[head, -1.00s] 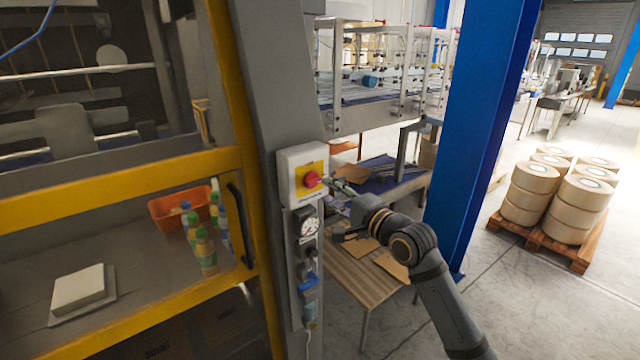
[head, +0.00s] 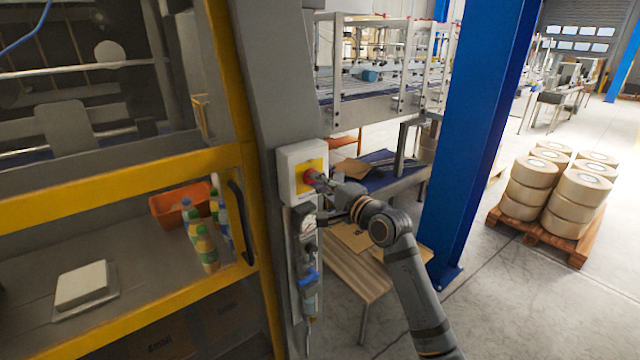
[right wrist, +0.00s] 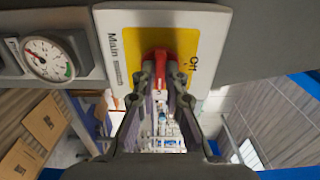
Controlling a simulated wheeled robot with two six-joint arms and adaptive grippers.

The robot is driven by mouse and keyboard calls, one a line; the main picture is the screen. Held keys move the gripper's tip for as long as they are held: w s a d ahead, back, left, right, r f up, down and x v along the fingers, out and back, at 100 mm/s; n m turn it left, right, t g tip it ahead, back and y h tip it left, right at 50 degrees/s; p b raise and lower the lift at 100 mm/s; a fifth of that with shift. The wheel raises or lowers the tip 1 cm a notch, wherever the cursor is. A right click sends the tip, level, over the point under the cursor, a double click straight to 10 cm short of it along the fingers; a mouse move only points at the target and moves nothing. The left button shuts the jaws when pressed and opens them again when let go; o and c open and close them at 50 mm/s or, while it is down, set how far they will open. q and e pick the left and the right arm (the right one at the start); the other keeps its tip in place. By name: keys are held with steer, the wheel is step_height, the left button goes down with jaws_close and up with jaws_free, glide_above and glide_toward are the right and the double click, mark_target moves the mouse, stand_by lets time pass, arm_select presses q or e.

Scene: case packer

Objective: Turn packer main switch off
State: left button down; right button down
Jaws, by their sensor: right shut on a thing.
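The main switch is a red knob (head: 308,178) on a yellow plate, on a white box (head: 290,165) fixed to the grey machine post. In the right wrist view the red knob (right wrist: 160,62) sits on the yellow plate, with "Main" lettering on one side and "Off" on the other. My right gripper (head: 318,182) is shut on the knob; in the right wrist view its fingers (right wrist: 160,82) stand on both sides of it and partly hide it. My left gripper is not in view.
A pressure gauge (head: 307,226) and a blue fitting (head: 308,278) sit below the switch box. A wooden table (head: 350,278) stands behind my right arm. A blue column (head: 478,140) rises to the right. The yellow guard frame (head: 130,190) is on the left.

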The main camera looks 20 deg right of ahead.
stand_by(0.3)
steer(key=shift+f+n+b, duration=0.15)
steer(key=shift+n+b, duration=2.75)
steer(key=shift+n, duration=6)
steer(key=c, duration=1.4)
jaws_free()
